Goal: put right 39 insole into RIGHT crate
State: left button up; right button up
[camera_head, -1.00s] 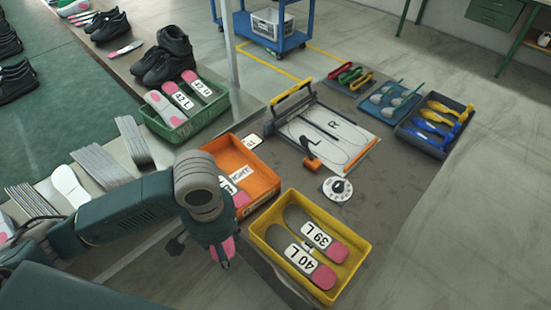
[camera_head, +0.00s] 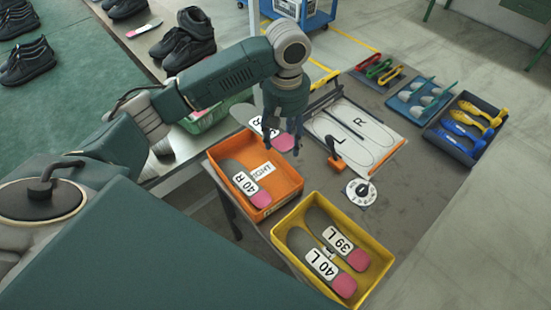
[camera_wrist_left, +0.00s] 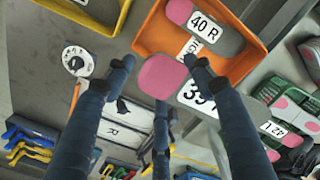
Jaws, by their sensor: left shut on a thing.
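The orange crate (camera_head: 290,186) bears a label reading RIGHT and holds the grey 40 R insole (camera_head: 232,168) with a pink end. It shows at the top of the left wrist view (camera_wrist_left: 150,40). My left gripper (camera_head: 283,148) is over the far edge of this crate, shut on an insole (camera_head: 245,113) with a pink end and a white label. In the left wrist view this insole (camera_wrist_left: 163,76) shows a label starting with 39, its letter hidden by a finger. It overlaps the crate's edge in that view. My right gripper is not in view.
A yellow crate (camera_head: 375,250) with the 39 L and 40 L insoles stands in front. A gauge board (camera_head: 385,155) marked L and R and a round dial (camera_head: 361,192) lie to the right. A green crate (camera_head: 205,122) is behind my left arm.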

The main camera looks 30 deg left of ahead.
pick_arm(q)
notch_tip(320, 180, down, 14)
jog(key=shift+f+p, duration=0.2)
jog(key=shift+p, duration=0.7)
jog(key=shift+f, duration=0.15)
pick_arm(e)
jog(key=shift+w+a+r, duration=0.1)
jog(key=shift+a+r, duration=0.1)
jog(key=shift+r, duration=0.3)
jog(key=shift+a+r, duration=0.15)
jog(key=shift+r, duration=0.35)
pick_arm(q)
jog(key=shift+s+f, duration=0.15)
jog(key=shift+f, duration=0.2)
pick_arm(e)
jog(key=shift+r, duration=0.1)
pick_arm(q)
jog(key=shift+s+f, duration=0.2)
jog(key=shift+f, duration=0.05)
jog(key=o, duration=1)
jog(key=shift+s+f, duration=0.1)
jog(key=shift+o, duration=0.2)
jog(key=shift+f, duration=0.15)
jog(key=shift+w, duration=0.2)
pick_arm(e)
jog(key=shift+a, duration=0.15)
